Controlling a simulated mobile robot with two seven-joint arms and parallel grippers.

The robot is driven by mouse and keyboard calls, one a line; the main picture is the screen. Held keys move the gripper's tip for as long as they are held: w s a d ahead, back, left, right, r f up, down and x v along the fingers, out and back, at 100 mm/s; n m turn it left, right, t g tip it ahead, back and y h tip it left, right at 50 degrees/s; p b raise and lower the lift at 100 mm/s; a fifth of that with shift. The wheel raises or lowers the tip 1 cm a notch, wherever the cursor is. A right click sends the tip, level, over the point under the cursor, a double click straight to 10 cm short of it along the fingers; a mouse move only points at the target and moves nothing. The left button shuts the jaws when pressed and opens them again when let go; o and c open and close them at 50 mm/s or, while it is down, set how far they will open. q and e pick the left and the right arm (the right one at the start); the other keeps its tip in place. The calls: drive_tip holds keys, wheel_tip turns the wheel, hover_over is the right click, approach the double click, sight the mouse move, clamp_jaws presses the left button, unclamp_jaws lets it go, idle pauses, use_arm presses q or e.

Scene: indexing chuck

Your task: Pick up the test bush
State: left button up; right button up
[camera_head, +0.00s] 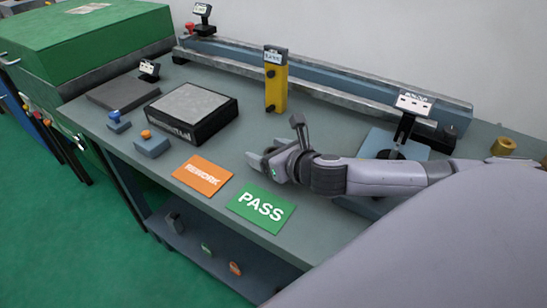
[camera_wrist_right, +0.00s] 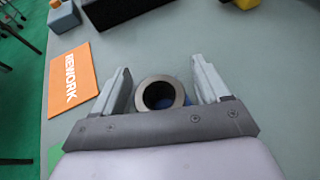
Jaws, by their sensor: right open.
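The test bush (camera_wrist_right: 160,79) shows in the right wrist view as a grey metal ring with its round bore facing the camera. It lies between the two fingers of my right gripper (camera_wrist_right: 161,72), with a gap visible on both sides. A bit of blue shows at the lower right of the ring; I cannot tell what it belongs to. In the head view my right gripper (camera_head: 262,161) is open, low over the bench behind the green PASS mat (camera_head: 250,214). The bush is hidden there by the gripper. My left gripper is not in view.
The orange REWORK mat (camera_head: 190,188) lies left of the PASS mat. A black block with a grey top (camera_head: 190,105) and a yellow post (camera_head: 276,95) stand farther back. A brass-coloured ring (camera_head: 503,146) sits at the far right. The bench between the mats and post is mostly clear.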

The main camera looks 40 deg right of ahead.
drive_tip(key=shift+r, duration=0.1)
drive_tip(key=c, duration=1.3)
